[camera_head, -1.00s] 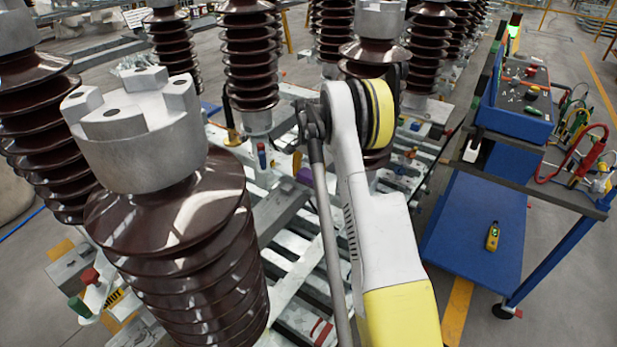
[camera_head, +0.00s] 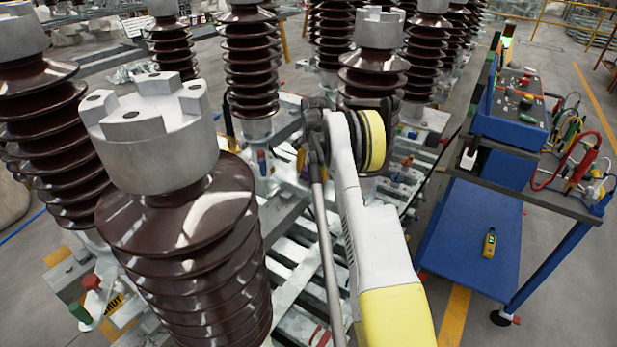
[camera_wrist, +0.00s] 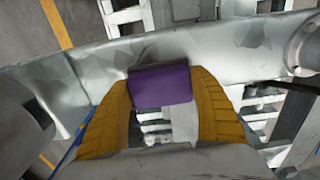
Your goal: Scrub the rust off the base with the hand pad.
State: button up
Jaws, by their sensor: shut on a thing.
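In the wrist view, my gripper (camera_wrist: 160,80) has its two yellow ridged fingers shut on a purple hand pad (camera_wrist: 158,90). The pad is a block spanning the space between the fingertips. It overlaps the lower edge of a grey galvanised steel base beam (camera_wrist: 225,55) in the picture. I cannot tell whether the pad touches the beam. The beam has mottled grey patches, and no clear rust-coloured spot shows. Part of the beam is hidden behind the pad and fingers. In the head view, my arm hides most of the gripper.
Brown ribbed insulators with grey metal caps (camera_head: 150,135) stand close on the left and behind my arm. A blue cart (camera_head: 468,235) with tools on top and a yellow device (camera_head: 489,242) on its lower shelf stands to the right.

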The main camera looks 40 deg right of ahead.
aim_at(307, 189)
jog(key=shift+s+d+f, duration=0.15)
jog(key=shift+s+d, duration=0.2)
jog(key=shift+d, duration=0.45)
jog(key=shift+s+a+f+b, duration=0.25)
jog(key=shift+a+f+b, duration=0.05)
jog(key=shift+a+f, duration=0.3)
jog(key=shift+s+a+r, duration=0.1)
jog(key=shift+s+a, duration=0.5)
jog(key=shift+a, duration=0.15)
jog(key=shift+s+a+r, duration=0.1)
jog(key=shift+s+a, duration=0.45)
jog(key=shift+a, duration=0.2)
jog(key=shift+s+a, duration=0.25)
jog(key=shift+a, duration=0.5)
jog(key=shift+w+a, duration=0.1)
jog(key=shift+a, duration=0.15)
jog(key=shift+r, duration=0.1)
jog(key=shift+w+a+r, duration=0.1)
jog(key=shift+w+r, duration=0.15)
jog(key=shift+r, duration=0.2)
jog(key=shift+r+p, duration=1.55)
jog(key=shift+r, duration=1)
